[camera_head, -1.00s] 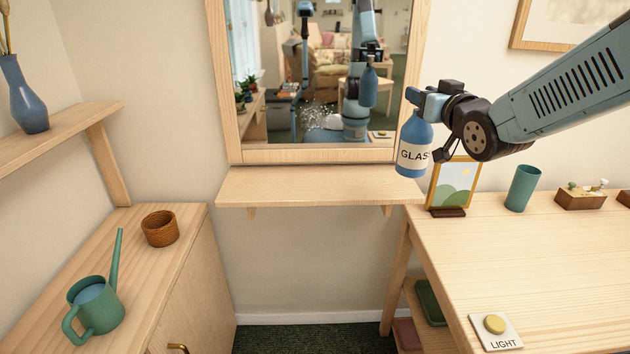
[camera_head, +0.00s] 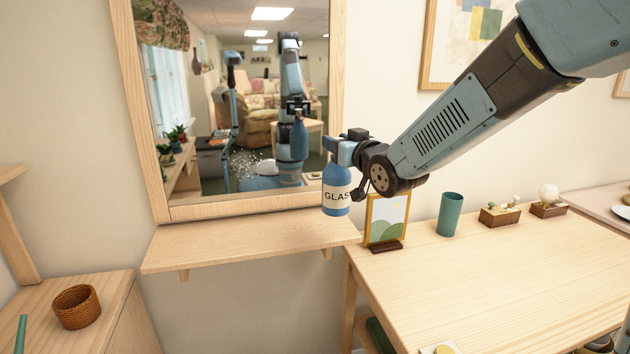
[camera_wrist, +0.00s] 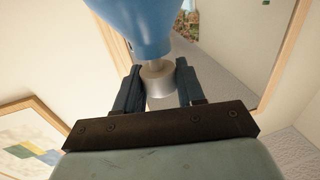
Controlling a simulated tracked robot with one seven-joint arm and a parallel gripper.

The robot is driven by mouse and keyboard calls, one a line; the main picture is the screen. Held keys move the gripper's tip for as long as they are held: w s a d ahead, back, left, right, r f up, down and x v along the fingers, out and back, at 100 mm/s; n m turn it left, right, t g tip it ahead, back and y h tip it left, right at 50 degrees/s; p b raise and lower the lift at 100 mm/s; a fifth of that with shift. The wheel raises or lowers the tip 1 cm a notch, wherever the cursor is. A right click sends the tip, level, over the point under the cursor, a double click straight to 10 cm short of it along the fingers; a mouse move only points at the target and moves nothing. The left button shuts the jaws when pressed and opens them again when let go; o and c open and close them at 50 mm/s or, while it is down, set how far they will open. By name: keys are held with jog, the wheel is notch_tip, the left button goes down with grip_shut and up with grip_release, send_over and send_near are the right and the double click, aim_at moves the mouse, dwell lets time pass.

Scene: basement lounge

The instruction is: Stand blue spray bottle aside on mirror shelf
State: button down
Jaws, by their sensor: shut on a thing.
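The blue spray bottle (camera_head: 337,190), with a cream label reading "GLAS", hangs upright in my gripper (camera_head: 338,147). In the wrist view the fingers (camera_wrist: 158,84) are shut on the grey neck of the blue bottle (camera_wrist: 140,25). The mirror shelf (camera_head: 235,245) is a bare light-wood ledge under the wood-framed mirror. The bottle is at the shelf's right end in the head view, and its base appears above the shelf surface. The exact gap cannot be told.
A framed picture (camera_head: 386,222) stands close to the right of the bottle on the wooden table (camera_head: 480,270). A green cup (camera_head: 450,214) and small wooden boxes (camera_head: 499,215) stand farther right. A wicker basket (camera_head: 76,306) sits at left. The shelf's left and middle are clear.

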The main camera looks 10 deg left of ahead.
aim_at(348, 189)
jog(key=w+a+f, duration=0.4)
jog(key=w+f, duration=0.4)
jog(key=f, duration=0.3)
jog(key=shift+w+a, duration=0.2)
jog(key=shift+a, duration=0.15)
jog(key=c, duration=0.7)
grip_release()
jog(key=shift+f, duration=0.1)
jog(key=v, duration=1.2)
jog(key=shift+d, duration=0.1)
